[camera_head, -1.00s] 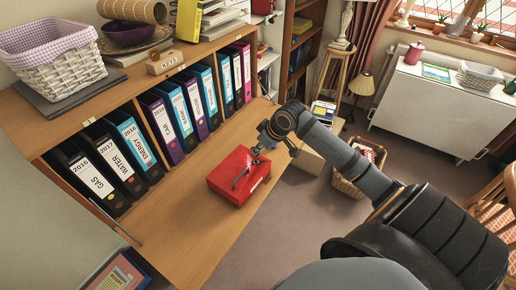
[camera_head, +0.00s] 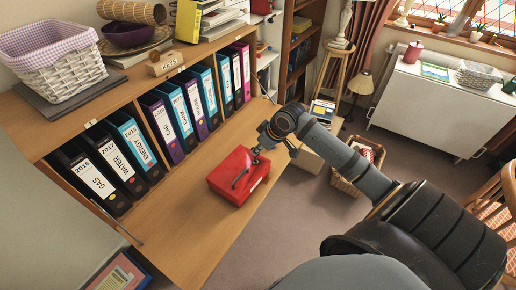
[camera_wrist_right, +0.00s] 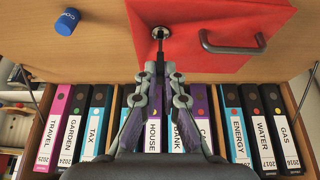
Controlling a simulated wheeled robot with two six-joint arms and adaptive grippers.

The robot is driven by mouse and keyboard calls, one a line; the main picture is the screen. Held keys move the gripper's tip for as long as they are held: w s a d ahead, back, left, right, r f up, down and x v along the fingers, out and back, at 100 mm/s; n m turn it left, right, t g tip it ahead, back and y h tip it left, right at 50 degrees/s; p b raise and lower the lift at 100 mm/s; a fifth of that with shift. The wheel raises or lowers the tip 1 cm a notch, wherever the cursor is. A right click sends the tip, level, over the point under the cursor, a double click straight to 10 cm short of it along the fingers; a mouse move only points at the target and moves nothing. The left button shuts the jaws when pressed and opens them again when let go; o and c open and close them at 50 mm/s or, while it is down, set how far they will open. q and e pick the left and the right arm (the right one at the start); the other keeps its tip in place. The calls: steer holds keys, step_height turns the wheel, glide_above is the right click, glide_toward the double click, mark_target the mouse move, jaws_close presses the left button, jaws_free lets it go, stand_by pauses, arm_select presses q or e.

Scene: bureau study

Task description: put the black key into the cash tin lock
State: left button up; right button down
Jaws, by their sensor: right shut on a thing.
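The red cash tin (camera_head: 228,182) sits on the wooden desk flap, with a dark handle on its top. In the right wrist view the tin (camera_wrist_right: 205,15) fills the top, with a round metal lock (camera_wrist_right: 160,31) and the handle right of it. My right gripper (camera_head: 256,152) is over the tin's far side. In the wrist view the gripper (camera_wrist_right: 160,72) is shut on the black key (camera_wrist_right: 160,50). The key's dark shaft runs up to the lock's centre; I cannot tell whether its tip is inside. The fingers hide the key's lower part. My left gripper is not in view.
A row of ring binders (camera_head: 160,120) stands in the shelf behind the tin. A blue cylinder (camera_wrist_right: 67,21) is on the wood left of the tin in the wrist view. The flap's near part (camera_head: 170,240) is bare. A wicker basket (camera_head: 352,180) stands on the floor.

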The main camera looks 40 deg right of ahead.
mark_target(258, 155)
steer(key=shift+f, duration=0.65)
steer(key=shift+f+b, duration=0.6)
steer(key=shift+f, duration=0.5)
stand_by(1.2)
steer(key=c, duration=1.5)
jaws_free()
steer(key=shift+o, duration=0.2)
steer(key=o, duration=0.5)
